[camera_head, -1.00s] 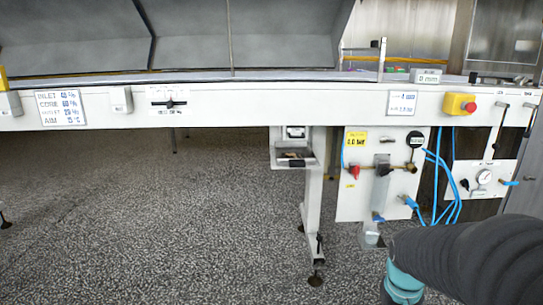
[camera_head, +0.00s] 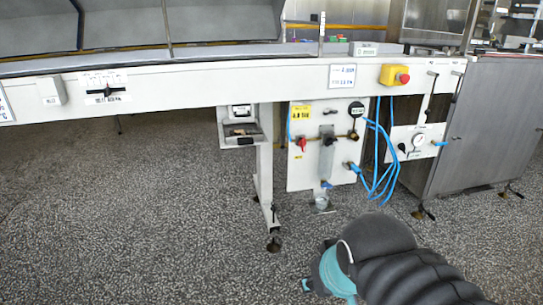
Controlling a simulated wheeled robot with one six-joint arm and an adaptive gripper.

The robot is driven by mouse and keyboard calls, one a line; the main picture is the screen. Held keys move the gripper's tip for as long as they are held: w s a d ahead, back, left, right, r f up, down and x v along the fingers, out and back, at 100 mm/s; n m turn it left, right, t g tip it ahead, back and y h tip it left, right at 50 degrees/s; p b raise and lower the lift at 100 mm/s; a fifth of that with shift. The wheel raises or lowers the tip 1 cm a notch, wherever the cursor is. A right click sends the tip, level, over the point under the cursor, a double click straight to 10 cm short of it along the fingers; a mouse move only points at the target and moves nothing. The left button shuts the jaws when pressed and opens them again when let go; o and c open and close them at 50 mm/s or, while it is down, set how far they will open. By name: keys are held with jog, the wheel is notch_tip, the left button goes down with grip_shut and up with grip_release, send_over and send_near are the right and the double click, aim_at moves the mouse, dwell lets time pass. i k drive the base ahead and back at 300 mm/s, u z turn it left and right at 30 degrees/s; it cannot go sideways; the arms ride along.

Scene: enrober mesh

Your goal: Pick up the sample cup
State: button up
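A small clear cup (camera_head: 322,202), which looks like the sample cup, is low under the valve panel (camera_head: 304,170), below its blue-handled outlet. It is small in the picture, and I cannot tell whether it hangs on a holder or what is in it. My arm, dark with a teal joint, shows at the lower right, in front of the machine and apart from the cup. My gripper is not in view.
A long white conveyor frame (camera_head: 220,82) runs across the view on legs. A small shelf box (camera_head: 241,132) hangs left of the panel. Blue hoses (camera_head: 384,165) loop at its right, near a gauge plate (camera_head: 405,142) and a steel cabinet (camera_head: 478,125). The speckled floor in front is open.

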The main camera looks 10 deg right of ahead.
aim_at(321, 199)
jog(key=u, duration=1.2)
jog(key=i, duration=1.05)
jog(key=z, duration=1.3)
